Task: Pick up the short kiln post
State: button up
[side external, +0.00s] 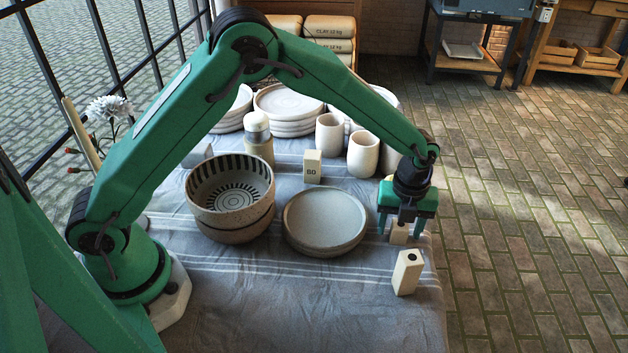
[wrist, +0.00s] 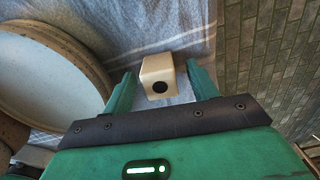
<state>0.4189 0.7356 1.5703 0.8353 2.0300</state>
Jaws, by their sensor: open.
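A short cream kiln post (side external: 398,233) stands near the table's right edge in the side view, partly hidden by my gripper (side external: 400,229). In the wrist view the post (wrist: 158,72) shows a dark round hole in its top. My gripper (wrist: 160,75) is open, with one finger on each side of the post. Gaps show between both fingers and the post in the wrist view. A taller cream post (side external: 407,273) with a hole in its top stands nearer the camera. Another post (side external: 313,167), marked with what looks like 60, stands behind the plate.
A shallow round plate (side external: 325,218) lies left of my gripper and fills the left of the wrist view (wrist: 45,85). Stacked striped bowls (side external: 230,195) stand further left. Cups (side external: 363,155), stacked plates (side external: 288,108) and a jar (side external: 258,138) stand behind. The front cloth is clear.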

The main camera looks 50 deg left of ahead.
aim_at(401, 224)
dwell(0.4)
jog(key=c, duration=1.1)
jog(key=shift+r, duration=0.15)
notch_tip(401, 224, up, 10)
jog(key=shift+f, duration=0.1)
